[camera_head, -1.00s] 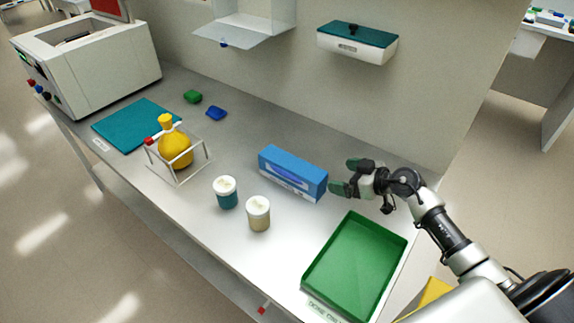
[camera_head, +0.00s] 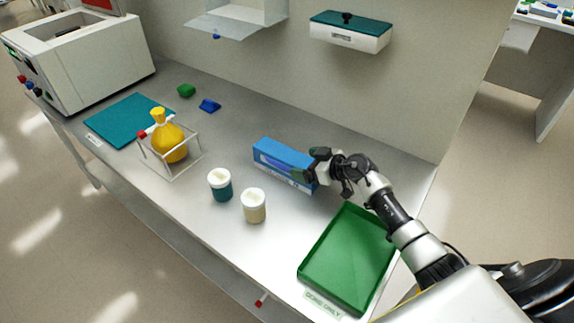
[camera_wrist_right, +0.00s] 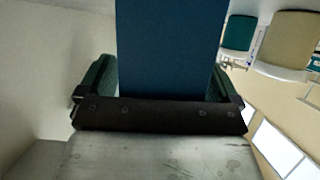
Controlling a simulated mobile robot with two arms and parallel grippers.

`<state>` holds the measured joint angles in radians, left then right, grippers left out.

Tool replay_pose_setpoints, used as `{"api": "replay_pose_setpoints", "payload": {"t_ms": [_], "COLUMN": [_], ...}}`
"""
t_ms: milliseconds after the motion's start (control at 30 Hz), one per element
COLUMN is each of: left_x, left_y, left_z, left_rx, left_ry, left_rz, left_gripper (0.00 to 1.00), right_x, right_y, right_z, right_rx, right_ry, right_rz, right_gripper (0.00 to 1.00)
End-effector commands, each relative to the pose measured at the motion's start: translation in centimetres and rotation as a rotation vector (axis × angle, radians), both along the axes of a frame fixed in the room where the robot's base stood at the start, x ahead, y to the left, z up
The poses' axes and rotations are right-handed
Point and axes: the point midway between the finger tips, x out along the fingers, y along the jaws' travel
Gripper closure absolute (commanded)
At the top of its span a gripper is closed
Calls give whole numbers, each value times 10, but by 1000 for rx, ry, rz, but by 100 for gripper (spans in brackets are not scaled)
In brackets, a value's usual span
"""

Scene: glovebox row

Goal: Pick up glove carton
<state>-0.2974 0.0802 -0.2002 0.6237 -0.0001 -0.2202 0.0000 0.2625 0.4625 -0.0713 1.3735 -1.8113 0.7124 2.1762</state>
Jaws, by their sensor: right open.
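The glove carton (camera_head: 272,153) is a long blue box with a white lower band, lying on the grey bench. My right gripper (camera_head: 317,165) is at the carton's right end, with its fingers open around that end. In the right wrist view the blue carton (camera_wrist_right: 170,45) stands between the two green-padded fingers of the open gripper (camera_wrist_right: 165,85). The gripper hides the carton's right end in the head view. My left gripper is not in view.
A green tray (camera_head: 318,249) lies in front of my right arm. Two lidded jars, teal (camera_head: 220,190) and beige (camera_head: 254,210), stand left of it. A teal-lidded wall box (camera_head: 350,38) hangs behind.

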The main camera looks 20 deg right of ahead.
Motion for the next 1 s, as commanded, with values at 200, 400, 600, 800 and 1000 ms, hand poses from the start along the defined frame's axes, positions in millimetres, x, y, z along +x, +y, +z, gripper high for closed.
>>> {"api": "replay_pose_setpoints", "payload": {"t_ms": [200,400,600,800,1000], "left_x": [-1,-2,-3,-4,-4], "left_y": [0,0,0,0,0], "left_z": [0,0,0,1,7], "left_rx": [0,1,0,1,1], "left_ry": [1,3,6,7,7], "left_rz": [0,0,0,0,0], "left_gripper": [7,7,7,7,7], "right_x": [0,0,0,0,0], "right_y": [0,0,-1,-1,-1], "right_z": [0,0,2,4,20], "right_rx": [0,0,0,0,-2], "right_ry": [0,0,-3,-3,-6], "right_rz": [0,0,-1,-1,0], "right_gripper": [26,57,74,74,74]}}
